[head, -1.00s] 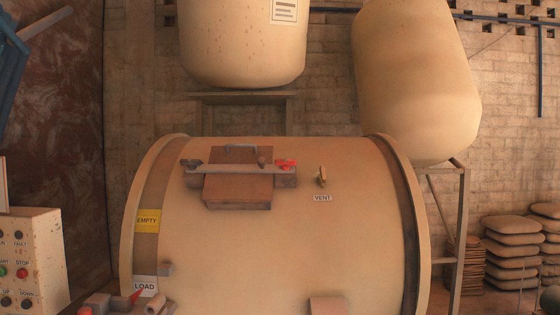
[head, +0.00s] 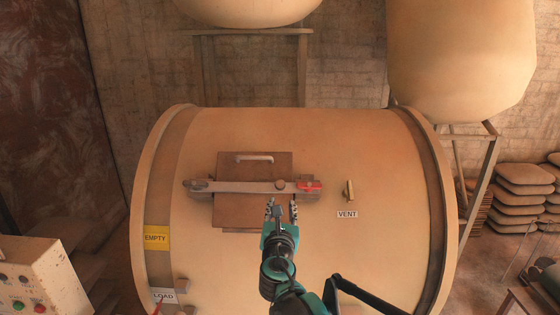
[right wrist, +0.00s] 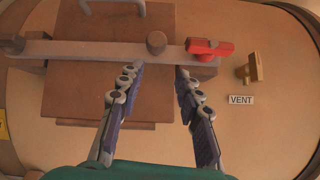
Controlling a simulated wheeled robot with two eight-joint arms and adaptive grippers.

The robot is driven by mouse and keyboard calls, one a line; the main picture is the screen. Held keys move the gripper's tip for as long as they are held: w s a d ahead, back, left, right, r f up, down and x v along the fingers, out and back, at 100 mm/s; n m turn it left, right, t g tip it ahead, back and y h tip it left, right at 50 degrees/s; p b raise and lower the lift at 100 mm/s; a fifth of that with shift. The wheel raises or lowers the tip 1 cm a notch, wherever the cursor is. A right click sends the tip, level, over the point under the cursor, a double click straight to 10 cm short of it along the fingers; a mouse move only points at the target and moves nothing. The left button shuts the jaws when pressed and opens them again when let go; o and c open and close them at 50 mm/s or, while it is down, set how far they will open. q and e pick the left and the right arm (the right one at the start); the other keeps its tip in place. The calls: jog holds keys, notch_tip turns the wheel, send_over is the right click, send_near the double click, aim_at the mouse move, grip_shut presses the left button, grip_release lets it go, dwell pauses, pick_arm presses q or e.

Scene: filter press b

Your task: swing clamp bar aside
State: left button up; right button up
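The clamp bar (head: 245,187) is a grey bar lying across the brown hatch cover (head: 243,212) on the big cream drum. A round knob (head: 280,185) sits on the bar right of its middle, and a red latch (head: 309,186) is at its right end. The bar also shows in the right wrist view (right wrist: 90,50), with the knob (right wrist: 156,42) and red latch (right wrist: 209,48). My right gripper (head: 282,206) is open and empty, its fingertips just below the bar near the knob. It also shows in the right wrist view (right wrist: 160,72). My left gripper is not in view.
A vent handle (head: 348,191) stands on the drum to the right of the hatch. A handle (head: 254,158) is on the hatch cover's upper part. A control box (head: 35,280) is at lower left. Stacked sacks (head: 523,190) are at far right.

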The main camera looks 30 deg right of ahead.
aim_at(280, 187)
jog(key=w+d, duration=0.1)
jog(key=w, duration=0.1)
jog(key=w+d+r+n+p, duration=0.1)
jog(key=w, duration=0.2)
jog(key=w+d+r+n, duration=0.1)
jog(key=w+d, duration=0.1)
jog(key=shift+w+r+t, duration=0.15)
jog(key=shift+w+t, duration=0.15)
grip_shut()
